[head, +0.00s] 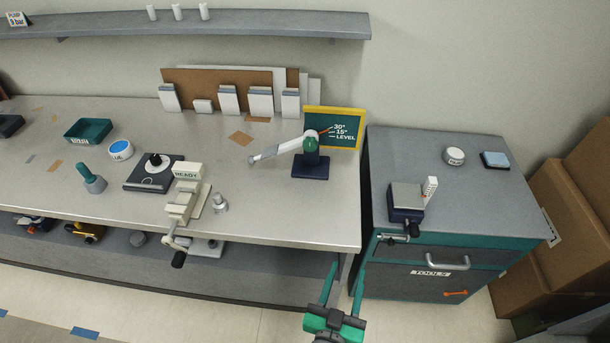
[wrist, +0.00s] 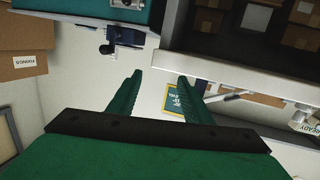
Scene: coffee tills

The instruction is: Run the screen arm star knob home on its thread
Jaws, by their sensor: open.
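The screen arm (head: 278,151) is a pale bar on a dark blue stand (head: 311,168) near the bench's right end, sloping down to the left. A round green knob (head: 310,144) sits at its pivot; its thread and any gap behind it are too small to make out. A red pointer shows beside a green board (head: 345,142) marked 30°, 15° and LEVEL. My gripper (head: 347,263) is open and empty in front of the bench's right end, well short of the knob. In the wrist view, my open green fingers (wrist: 160,78) have nothing between them; the board (wrist: 174,104) shows beyond.
A grey-topped tool cabinet (head: 450,150) stands right of the bench, with a small vise (head: 406,202) on it. A cream vise (head: 184,203) and a dark block with a dial (head: 153,172) stand left of the arm. The bench front by the stand is clear.

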